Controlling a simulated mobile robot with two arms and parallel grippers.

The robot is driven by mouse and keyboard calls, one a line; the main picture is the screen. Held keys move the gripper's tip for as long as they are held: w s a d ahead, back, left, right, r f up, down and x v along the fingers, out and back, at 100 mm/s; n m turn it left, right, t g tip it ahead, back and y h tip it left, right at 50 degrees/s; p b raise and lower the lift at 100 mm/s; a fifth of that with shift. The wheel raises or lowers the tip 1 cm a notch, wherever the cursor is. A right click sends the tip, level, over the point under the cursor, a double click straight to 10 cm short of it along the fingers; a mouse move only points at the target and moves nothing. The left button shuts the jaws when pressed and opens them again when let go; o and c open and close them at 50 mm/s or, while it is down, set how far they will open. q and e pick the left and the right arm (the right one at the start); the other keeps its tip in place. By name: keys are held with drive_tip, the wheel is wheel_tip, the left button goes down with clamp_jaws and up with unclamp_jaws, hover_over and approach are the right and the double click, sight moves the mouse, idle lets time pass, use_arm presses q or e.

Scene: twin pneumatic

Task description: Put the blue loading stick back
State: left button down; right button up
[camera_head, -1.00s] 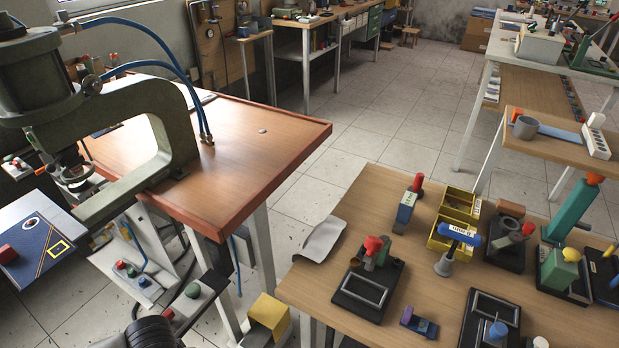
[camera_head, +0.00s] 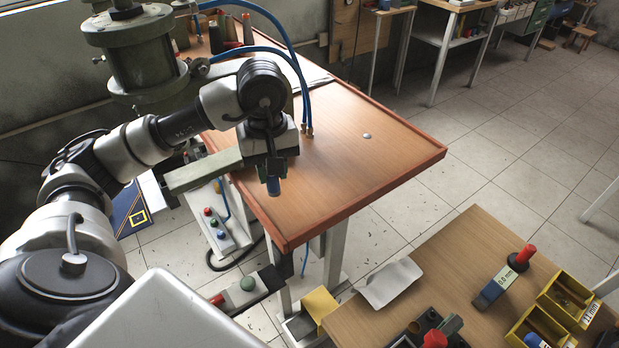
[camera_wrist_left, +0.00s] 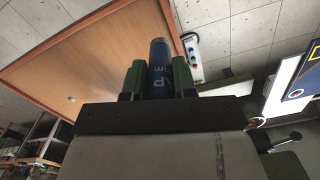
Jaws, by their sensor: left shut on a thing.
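The blue loading stick is a dark blue cylinder with pale lettering (camera_wrist_left: 159,62). In the head view its blue end (camera_head: 273,185) shows just below my left gripper (camera_head: 270,172). In the left wrist view the green fingers of my left gripper (camera_wrist_left: 158,78) are shut on the stick, one on each side. The gripper holds it beside the green press frame (camera_head: 205,168), near the left edge of the brown press table (camera_head: 350,165). The gripper body hides part of the stick. My right gripper is not in view.
The green press cylinder (camera_head: 138,55) stands behind my left arm, with blue hoses nearby. A button box (camera_head: 218,228) is below the table edge. The brown tabletop is mostly clear.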

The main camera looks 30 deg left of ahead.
use_arm(q)
drive_tip(key=w+f+p, duration=0.1)
drive_tip(key=w+f, duration=0.2)
drive_tip(key=w+f+p, duration=0.2)
drive_tip(key=w+f, duration=0.2)
drive_tip(key=w+a+f+p, duration=0.1)
drive_tip(key=w+f, duration=0.2)
drive_tip(key=w, duration=0.1)
drive_tip(key=shift+f+p, duration=0.25)
drive_tip(key=shift+p, duration=0.05)
drive_tip(key=shift+f, duration=0.2)
drive_tip(key=c, duration=1.4)
unclamp_jaws()
drive_tip(key=o, duration=0.5)
